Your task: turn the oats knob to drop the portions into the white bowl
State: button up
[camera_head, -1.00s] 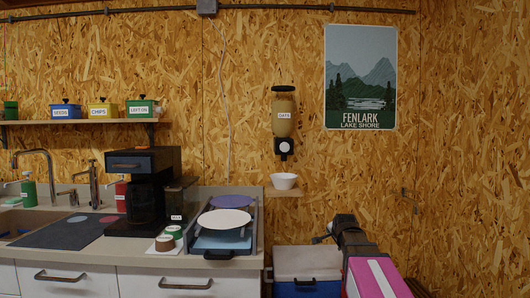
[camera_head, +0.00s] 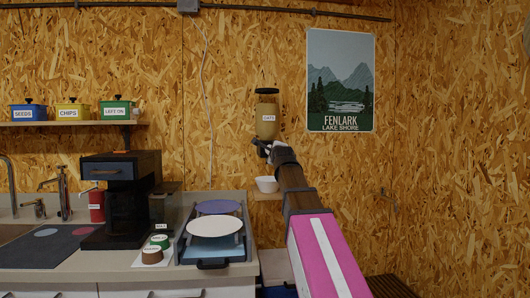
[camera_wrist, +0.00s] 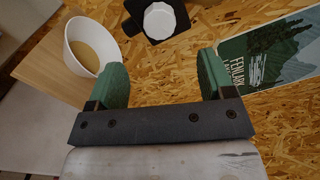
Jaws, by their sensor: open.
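The oats dispenser (camera_head: 267,115), a tan-filled jar with a black lid and an "OATS" label, hangs on the wall. Its white knob (camera_wrist: 160,20) sits on a black mount at the top of the wrist view; in the head view my arm and gripper hide it. The white bowl (camera_head: 266,184) stands on a small wooden shelf below the dispenser. In the wrist view the bowl (camera_wrist: 76,30) shows a tan layer inside. My gripper (camera_wrist: 161,68) is open and empty, its green fingers apart and short of the knob. In the head view my gripper (camera_head: 268,149) is just below the jar.
The small shelf (camera_wrist: 38,72) lies beside the left finger in the wrist view. A Fenlark poster (camera_head: 340,80) hangs right of the dispenser. A coffee machine (camera_head: 122,190) and a rack with plates (camera_head: 215,224) stand on the counter at left. The wall right of the poster is mostly clear.

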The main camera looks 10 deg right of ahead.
jog(key=w, duration=1)
jog(key=shift+w, duration=0.3)
jog(key=shift+f, duration=0.1)
jog(key=c, duration=0.9)
